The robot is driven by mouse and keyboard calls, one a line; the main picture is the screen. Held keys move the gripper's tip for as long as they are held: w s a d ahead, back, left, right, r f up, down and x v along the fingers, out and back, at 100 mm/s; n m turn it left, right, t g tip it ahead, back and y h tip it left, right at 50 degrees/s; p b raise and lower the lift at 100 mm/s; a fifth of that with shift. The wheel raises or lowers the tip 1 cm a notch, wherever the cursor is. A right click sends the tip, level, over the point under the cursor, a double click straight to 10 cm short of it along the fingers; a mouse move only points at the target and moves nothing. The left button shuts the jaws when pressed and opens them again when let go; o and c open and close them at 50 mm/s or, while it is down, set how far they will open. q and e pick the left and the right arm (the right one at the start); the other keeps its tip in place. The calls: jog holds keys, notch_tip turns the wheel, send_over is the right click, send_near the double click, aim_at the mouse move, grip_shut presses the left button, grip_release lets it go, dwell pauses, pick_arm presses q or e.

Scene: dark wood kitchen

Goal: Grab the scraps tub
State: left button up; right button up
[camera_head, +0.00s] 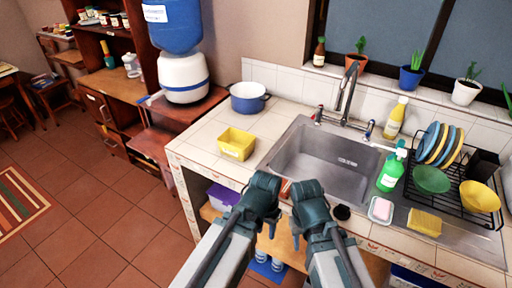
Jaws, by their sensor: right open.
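A small yellow tub (237,144) with a pale label on its front stands upright on the tiled counter, left of the sink. It is the thing that looks like the scraps tub, though its label is too small to read. My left gripper (262,186) is in front of the counter edge, below and to the right of the tub, apart from it. Its fingers are seen from behind, so its opening is hidden. My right gripper (308,190) is beside it, in front of the sink, open with nothing seen in it.
A blue pot (248,97) stands behind the tub. The steel sink (330,160) with its tap (347,88) lies to the right. A green soap bottle (390,170), soap dish (381,210), sponge (424,222) and dish rack (462,190) are further right. Counter around the tub is clear.

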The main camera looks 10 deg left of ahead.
pick_arm(q)
jog(key=w+a+t+h, duration=0.2)
jog(key=w+t+h, duration=0.1)
jog(key=w, duration=0.5)
jog(key=t+b, duration=0.2)
jog(key=t, duration=0.7)
send_near(251, 143)
jog(key=shift+h, duration=0.4)
jog(key=b+x, duration=0.1)
jog(key=x, duration=0.2)
jog(key=b+x, duration=0.2)
jog(key=x, duration=0.1)
jog(key=b+x, duration=0.2)
jog(key=x, duration=0.2)
jog(key=shift+w+a+f, duration=0.15)
jog(key=shift+a+f, duration=0.15)
jog(key=shift+a, duration=0.05)
grip_shut()
